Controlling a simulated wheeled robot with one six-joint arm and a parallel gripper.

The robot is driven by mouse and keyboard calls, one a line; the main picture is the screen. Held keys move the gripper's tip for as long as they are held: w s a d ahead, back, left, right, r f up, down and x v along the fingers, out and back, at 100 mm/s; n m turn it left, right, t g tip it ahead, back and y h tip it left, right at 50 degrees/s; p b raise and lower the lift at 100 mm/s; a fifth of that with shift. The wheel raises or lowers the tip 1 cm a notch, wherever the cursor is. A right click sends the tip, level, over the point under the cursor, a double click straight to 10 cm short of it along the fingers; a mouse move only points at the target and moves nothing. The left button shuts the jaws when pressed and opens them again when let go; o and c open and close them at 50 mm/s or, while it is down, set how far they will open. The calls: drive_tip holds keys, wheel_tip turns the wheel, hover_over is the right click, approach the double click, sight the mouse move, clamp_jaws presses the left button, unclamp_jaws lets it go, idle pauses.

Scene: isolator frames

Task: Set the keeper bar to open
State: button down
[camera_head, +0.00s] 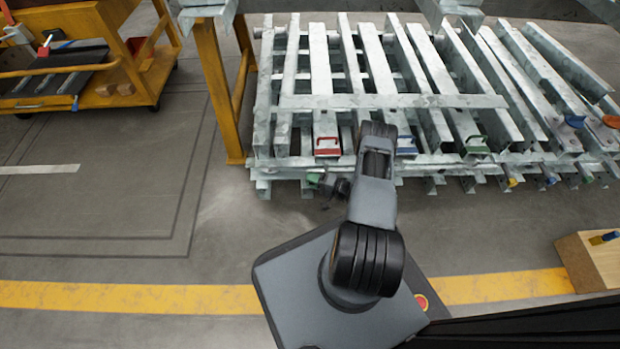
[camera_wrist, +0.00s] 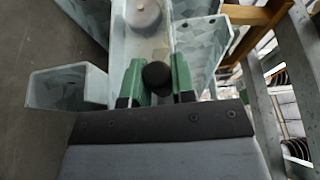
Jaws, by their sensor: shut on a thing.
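My gripper (camera_wrist: 157,70) has green fingers, one on each side of a round black knob (camera_wrist: 157,78), and is shut on it. The knob sits against a grey galvanised steel channel (camera_wrist: 143,48) in the wrist view. In the camera_head view my gripper (camera_head: 328,184) is low at the front left of the steel rack, partly hidden by my wrist. A long flat galvanised bar (camera_head: 390,101) lies level across the rack's upright frames. I cannot tell for sure whether this is the keeper bar, or how the knob joins it.
The rack's frames carry red (camera_head: 327,146), blue (camera_head: 406,145) and green (camera_head: 476,145) handles. A yellow post (camera_head: 218,90) stands at its left. An orange cart (camera_head: 120,60) is at the upper left, and a wooden box (camera_head: 592,262) at the right. The left floor is clear.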

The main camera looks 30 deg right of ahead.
drive_tip(key=c, duration=0.9)
unclamp_jaws()
drive_tip(key=shift+c, duration=0.2)
